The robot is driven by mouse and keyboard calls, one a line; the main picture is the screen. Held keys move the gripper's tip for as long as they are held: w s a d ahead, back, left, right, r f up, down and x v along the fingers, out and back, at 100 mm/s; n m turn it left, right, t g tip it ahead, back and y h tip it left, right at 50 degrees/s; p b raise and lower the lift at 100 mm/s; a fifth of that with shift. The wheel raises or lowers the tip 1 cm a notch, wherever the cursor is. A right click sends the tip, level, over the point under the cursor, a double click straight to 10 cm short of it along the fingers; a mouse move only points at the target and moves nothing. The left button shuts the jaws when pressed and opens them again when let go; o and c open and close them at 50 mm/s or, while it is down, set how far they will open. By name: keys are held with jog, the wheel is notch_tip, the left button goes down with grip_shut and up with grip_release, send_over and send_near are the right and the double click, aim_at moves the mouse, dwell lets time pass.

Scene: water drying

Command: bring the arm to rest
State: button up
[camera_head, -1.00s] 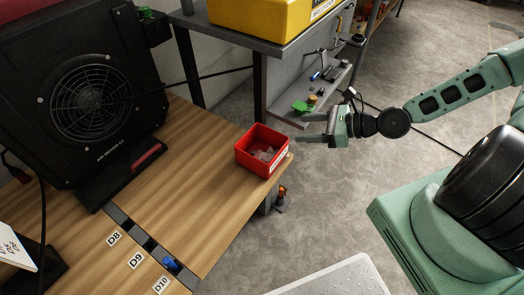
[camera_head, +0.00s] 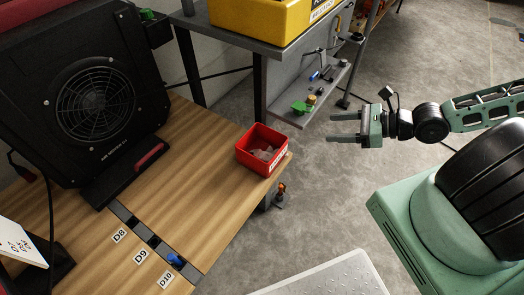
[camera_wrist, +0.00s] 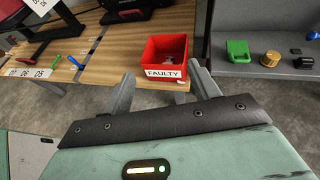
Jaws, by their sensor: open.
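My gripper (camera_head: 340,127) is at the right of the head view, open and empty, over the floor and apart from the table and the shelf. Its two fingers point left in that view. In the wrist view its fingers (camera_wrist: 160,88) spread on both sides below a red bin. My arm reaches in from the right edge of the head view.
The red bin (camera_head: 243,157), labelled FAULTY in the wrist view (camera_wrist: 150,47), stands on the wooden table's (camera_head: 205,225) corner. A black blower (camera_head: 60,95) stands at left. A grey shelf (camera_head: 285,115) holds a green item (camera_head: 301,108). Open floor (camera_head: 300,210) lies below my gripper.

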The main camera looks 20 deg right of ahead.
dwell(0.4)
jog(key=s+a+r+n+g+h, duration=0.45)
jog(key=s+a+r+n, duration=0.55)
jog(key=n, duration=0.7)
jog(key=s+a+r+n+g+h, duration=0.5)
jog(key=a+r+n, duration=0.55)
jog(key=n, duration=0.55)
notch_tip(320, 180, up, 14)
jog(key=a+t+p, duration=0.1)
jog(key=p, duration=1.5)
jog(key=shift+f+h, duration=0.25)
jog(key=shift+h, duration=0.1)
jog(key=shift+a, duration=0.1)
